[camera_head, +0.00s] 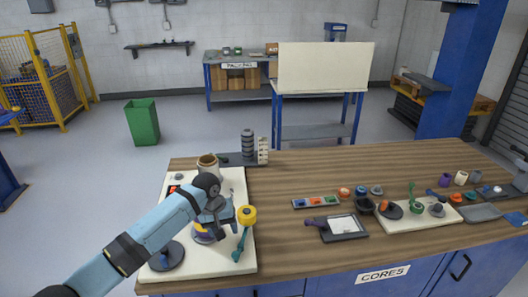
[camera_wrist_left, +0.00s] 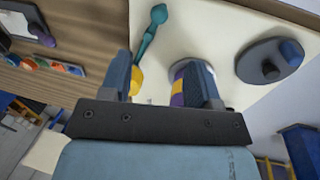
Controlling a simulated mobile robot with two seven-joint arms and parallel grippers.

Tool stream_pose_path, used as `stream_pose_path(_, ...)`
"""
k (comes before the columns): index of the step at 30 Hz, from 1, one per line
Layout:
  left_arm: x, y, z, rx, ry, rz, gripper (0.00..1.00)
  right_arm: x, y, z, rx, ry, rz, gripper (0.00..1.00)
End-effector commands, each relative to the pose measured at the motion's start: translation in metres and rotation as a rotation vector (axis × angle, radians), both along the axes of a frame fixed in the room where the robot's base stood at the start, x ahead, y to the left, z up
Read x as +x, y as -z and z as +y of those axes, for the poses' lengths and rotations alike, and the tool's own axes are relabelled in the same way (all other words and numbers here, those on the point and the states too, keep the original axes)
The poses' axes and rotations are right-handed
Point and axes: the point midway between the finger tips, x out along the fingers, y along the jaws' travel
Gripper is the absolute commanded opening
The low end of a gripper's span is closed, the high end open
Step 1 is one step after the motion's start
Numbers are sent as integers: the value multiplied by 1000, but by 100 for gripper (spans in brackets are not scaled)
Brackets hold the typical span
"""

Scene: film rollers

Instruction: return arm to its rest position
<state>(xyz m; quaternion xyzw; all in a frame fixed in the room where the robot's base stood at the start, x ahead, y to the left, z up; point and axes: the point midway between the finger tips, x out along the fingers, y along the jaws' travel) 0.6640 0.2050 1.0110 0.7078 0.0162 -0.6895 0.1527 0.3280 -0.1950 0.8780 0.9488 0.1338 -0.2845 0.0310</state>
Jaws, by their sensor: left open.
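My left arm (camera_head: 158,233) reaches in from the lower left over the cream board (camera_head: 240,190) on the wooden workbench. My left gripper (camera_head: 227,214) is open above the board; its two blue fingers also show apart in the wrist view (camera_wrist_left: 165,75). A yellow roller (camera_head: 246,216) with a teal handle (camera_head: 240,246) is just right of the gripper. A purple and yellow roller (camera_head: 206,234) is below it, partly hidden by the gripper; between the fingers in the wrist view I see part of this roller (camera_wrist_left: 178,92). My right gripper does not show.
A dark disc with a post (camera_head: 167,256) sits at the board's near left. A brown cup (camera_head: 208,164) and a grey stacked post (camera_head: 248,145) stand at the back. A second board (camera_head: 445,216) with several small parts lies right.

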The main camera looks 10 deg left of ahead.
Motion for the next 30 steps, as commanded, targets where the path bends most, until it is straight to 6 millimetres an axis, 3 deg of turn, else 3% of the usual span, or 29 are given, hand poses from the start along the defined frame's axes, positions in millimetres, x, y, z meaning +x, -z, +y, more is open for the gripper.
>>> stream_pose_path(5, -26, 38, -18, -46, 51, -61, 56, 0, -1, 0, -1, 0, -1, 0)
stream_pose_path(9, -68, 85, -41, -110, 122, -195, 56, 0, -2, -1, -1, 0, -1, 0)
stream_pose_path(15, -136, 130, -59, -155, 196, -424, 56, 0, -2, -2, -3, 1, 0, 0)
stream_pose_path(21, -210, 149, -54, -116, 246, -653, 56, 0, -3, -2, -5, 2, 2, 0)
stream_pose_path(27, -283, 144, -32, 7, 298, -854, 56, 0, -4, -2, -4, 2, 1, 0)
stream_pose_path(30, -310, 138, -21, 72, 328, -922, 56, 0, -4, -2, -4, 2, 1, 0)
